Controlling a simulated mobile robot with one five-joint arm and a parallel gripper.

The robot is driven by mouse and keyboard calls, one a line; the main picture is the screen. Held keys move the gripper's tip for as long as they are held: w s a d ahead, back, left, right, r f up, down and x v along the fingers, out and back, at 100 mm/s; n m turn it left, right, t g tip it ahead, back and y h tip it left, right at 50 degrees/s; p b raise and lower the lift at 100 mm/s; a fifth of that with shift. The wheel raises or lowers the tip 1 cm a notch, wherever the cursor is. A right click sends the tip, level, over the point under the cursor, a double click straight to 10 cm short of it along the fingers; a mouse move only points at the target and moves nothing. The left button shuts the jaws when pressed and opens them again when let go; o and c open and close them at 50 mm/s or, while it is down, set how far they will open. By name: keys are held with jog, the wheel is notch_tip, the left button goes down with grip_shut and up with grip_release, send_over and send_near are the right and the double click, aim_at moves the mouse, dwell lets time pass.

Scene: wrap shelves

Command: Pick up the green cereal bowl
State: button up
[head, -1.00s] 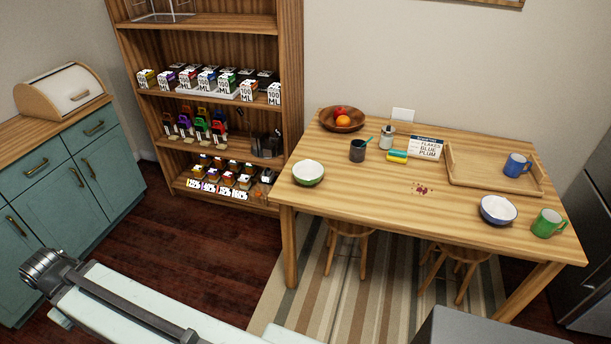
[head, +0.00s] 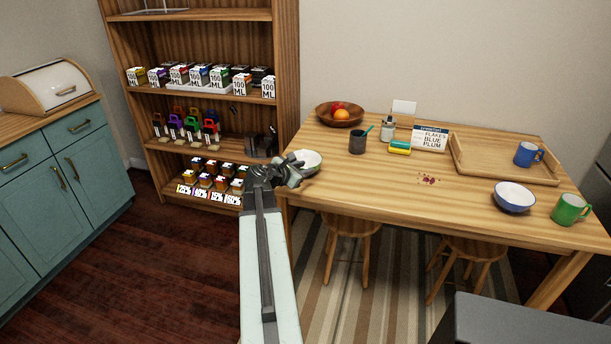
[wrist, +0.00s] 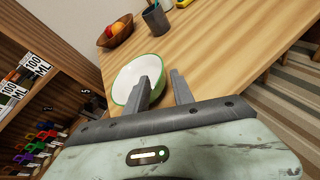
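The green cereal bowl, white inside with a green rim, stands upright on the left end of the wooden table. In the head view the bowl (head: 309,160) is partly hidden behind my gripper (head: 292,172). In the wrist view the bowl (wrist: 132,74) lies ahead, left of centre. My gripper (wrist: 162,80) is open and empty there. Its left finger overlaps the bowl's right side in the picture; its right finger is over bare table. I cannot tell whether either finger touches the bowl.
A stocked shelf unit (head: 287,80) stands left of the table. Bare table lies right of the green bowl.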

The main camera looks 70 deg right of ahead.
jog(key=b+x, duration=0.2)
jog(key=x, duration=0.6)
jog(key=shift+r+b, duration=0.1)
jog(key=shift+b, duration=0.2)
jog(key=shift+a+r, duration=0.1)
grip_shut()
dwell(1.1)
